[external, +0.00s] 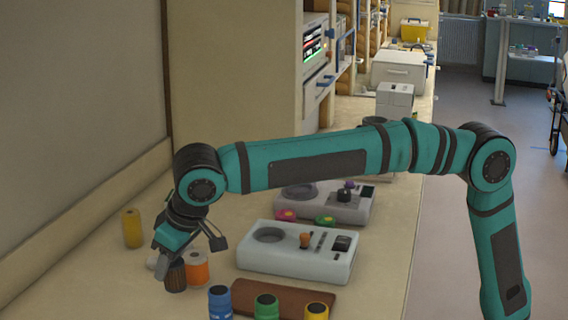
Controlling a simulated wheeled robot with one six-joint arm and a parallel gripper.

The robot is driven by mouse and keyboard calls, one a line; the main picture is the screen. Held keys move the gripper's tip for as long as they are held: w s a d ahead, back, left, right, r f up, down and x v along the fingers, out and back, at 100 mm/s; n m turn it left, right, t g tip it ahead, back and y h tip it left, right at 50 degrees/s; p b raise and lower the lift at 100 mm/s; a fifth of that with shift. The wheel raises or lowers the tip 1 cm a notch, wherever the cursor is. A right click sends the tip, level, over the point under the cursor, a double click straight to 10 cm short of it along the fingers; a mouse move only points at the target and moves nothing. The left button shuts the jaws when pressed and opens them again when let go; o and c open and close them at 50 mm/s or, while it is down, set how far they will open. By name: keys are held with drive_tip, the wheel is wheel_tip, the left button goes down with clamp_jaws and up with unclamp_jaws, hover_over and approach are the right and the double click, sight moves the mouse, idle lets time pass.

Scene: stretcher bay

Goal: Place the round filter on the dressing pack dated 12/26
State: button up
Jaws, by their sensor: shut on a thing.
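My gripper (169,262) points down over the left part of the bench. It is shut on a dark brown ribbed cylinder (176,277), which looks like the round filter. Part of it is hidden by a finger. An orange cylinder with a pale top (197,269) stands right beside it. A small whitish thing (152,260) shows partly behind the gripper; I cannot tell what it is. I cannot make out any dressing pack or the date 12/26 in this view.
A yellow cylinder (132,228) stands near the wall. A pale grey device (290,268) with a round recess lies to the right, another (330,208) behind it. In front are a brown flat board (283,291) and blue (220,303), green (266,307) and yellow (316,312) containers.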

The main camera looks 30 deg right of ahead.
drive_tip(key=shift+s+d, duration=0.2)
drive_tip(key=w+d+r, duration=0.2)
drive_tip(key=w, duration=1.1)
drive_tip(key=w+d+r, duration=0.2)
drive_tip(key=w, duration=1.1)
drive_tip(key=w+d+r, duration=0.1)
drive_tip(key=w+d, duration=0.5)
drive_tip(key=w, duration=0.5)
drive_tip(key=w+d, duration=0.7)
drive_tip(key=w, duration=0.4)
drive_tip(key=shift+n, duration=0.4)
drive_tip(key=shift+f, duration=4.5)
drive_tip(key=shift+f, duration=0.1)
drive_tip(key=o, duration=1)
drive_tip(key=shift+c, duration=0.2)
